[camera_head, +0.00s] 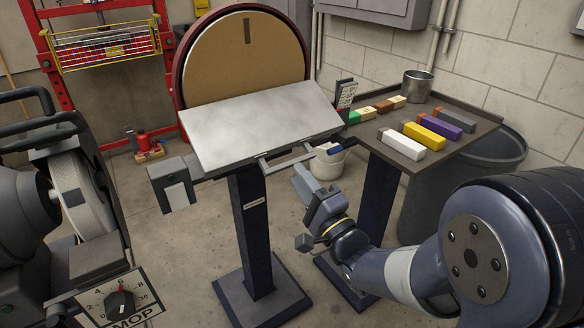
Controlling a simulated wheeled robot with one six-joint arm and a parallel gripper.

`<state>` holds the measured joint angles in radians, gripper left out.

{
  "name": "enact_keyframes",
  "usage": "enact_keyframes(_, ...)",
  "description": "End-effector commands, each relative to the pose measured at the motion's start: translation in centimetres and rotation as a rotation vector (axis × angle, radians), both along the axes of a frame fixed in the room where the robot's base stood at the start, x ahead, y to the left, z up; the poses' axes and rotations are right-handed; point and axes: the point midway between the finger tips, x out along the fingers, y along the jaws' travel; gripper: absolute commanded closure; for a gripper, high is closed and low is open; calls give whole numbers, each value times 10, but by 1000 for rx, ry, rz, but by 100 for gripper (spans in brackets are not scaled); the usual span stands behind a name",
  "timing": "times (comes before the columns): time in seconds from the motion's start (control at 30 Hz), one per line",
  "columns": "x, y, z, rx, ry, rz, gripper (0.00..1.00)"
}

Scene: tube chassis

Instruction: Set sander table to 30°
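The sander table (258,122) is a pale grey metal plate in front of the round tan sanding disc (215,72) with its red housing. The plate looks tilted, its near edge lower than its far edge; I cannot read its angle. A bracket (290,157) shows under its right part, and a dark blue handle-like piece (341,148) is near its right front corner. The sander stands on a dark post (256,235). My gripper (305,182) is below and in front of the table's right side, seemingly apart from it. Its finger opening is too small to judge.
A side table (466,145) at right holds coloured blocks and a metal cup (417,85). A white bucket (328,162) stands behind my gripper. A grinder-like machine (80,185) with a dial (120,302) is at left. A red rack (100,50) stands behind. Floor shows left of the post.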

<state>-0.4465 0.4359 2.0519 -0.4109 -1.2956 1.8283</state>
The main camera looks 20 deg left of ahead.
Motion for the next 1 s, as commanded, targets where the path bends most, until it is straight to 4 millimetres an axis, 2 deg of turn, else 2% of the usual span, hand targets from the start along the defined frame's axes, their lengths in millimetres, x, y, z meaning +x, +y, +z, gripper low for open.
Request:
enact_keyframes(0.2,-24,-30,-14,-1,3,-4,70)
enact_keyframes(0.4,-36,-43,-20,-2,1,-1,70)
enact_keyframes(0.8,-37,-43,-20,-1,1,0,70)
enact_keyframes(1.0,-26,-30,-13,0,-2,2,70)
